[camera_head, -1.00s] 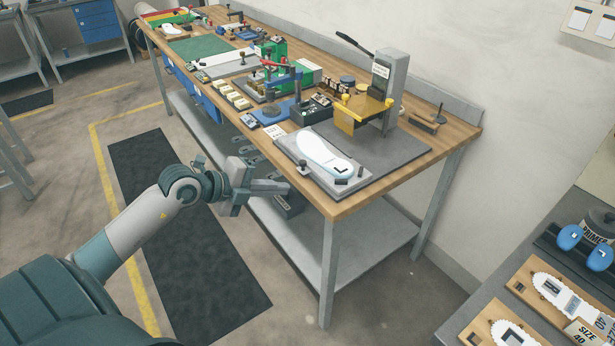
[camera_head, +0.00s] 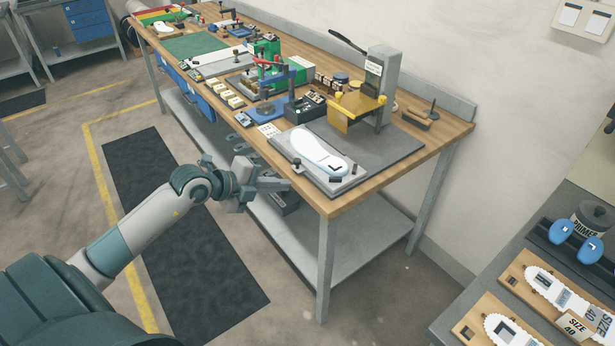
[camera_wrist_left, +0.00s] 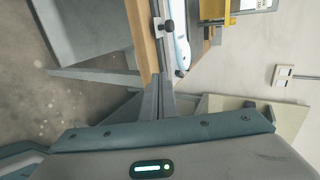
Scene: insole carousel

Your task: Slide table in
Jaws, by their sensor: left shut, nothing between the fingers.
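The sliding table (camera_head: 345,184) is a grey plate at the near end of the wooden bench, bearing a white insole (camera_head: 318,150) marked L. It sits in front of the grey press (camera_head: 380,85) with its yellow plate (camera_head: 357,108). A dark knob (camera_head: 297,164) stands on the table's left edge and also shows in the left wrist view (camera_wrist_left: 168,26). My left gripper (camera_head: 288,185) is shut and empty beside the bench's front edge, close to the sliding table's left side. In the left wrist view its fingertips (camera_wrist_left: 161,77) point toward the knob, apart from it. My right gripper is out of view.
Fixtures, small boxes and a green mat (camera_head: 195,46) fill the bench farther back. A lower shelf (camera_head: 300,240) runs under the bench. A second bench with insole boards (camera_head: 555,290) stands at the lower right. The floor around the black mat (camera_head: 180,230) is clear.

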